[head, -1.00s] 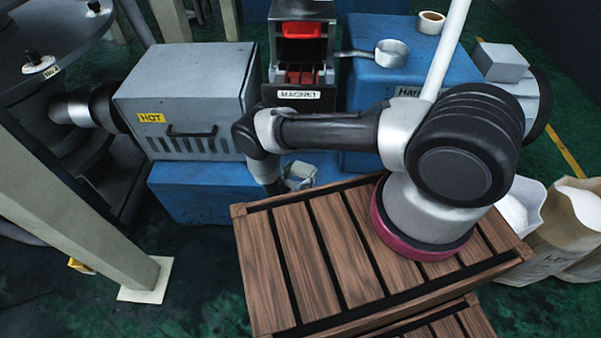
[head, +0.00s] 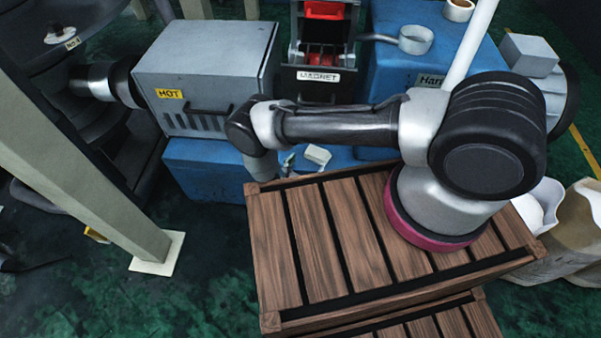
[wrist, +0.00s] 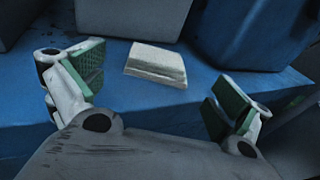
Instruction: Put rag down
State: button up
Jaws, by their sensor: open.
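The rag (wrist: 156,64) is a pale, folded, block-like cloth lying on a blue surface (wrist: 135,110) in the wrist view. It also shows in the head view (head: 317,155), just right of my wrist. My gripper (wrist: 160,90) is open, its two green-padded fingers spread wide with the rag beyond and between them. The rag appears apart from both pads. In the head view most of my gripper is hidden behind my wrist, with a bit of green finger (head: 289,160) showing.
A grey box labelled HOT (head: 205,75) stands left of my wrist. A MAGNET unit (head: 320,50) is behind my arm. A small pan (head: 415,40) sits on the blue block at right. A slatted wooden platform (head: 315,240) lies in front.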

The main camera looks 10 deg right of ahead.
jog(key=v, duration=0.6)
dwell(0.4)
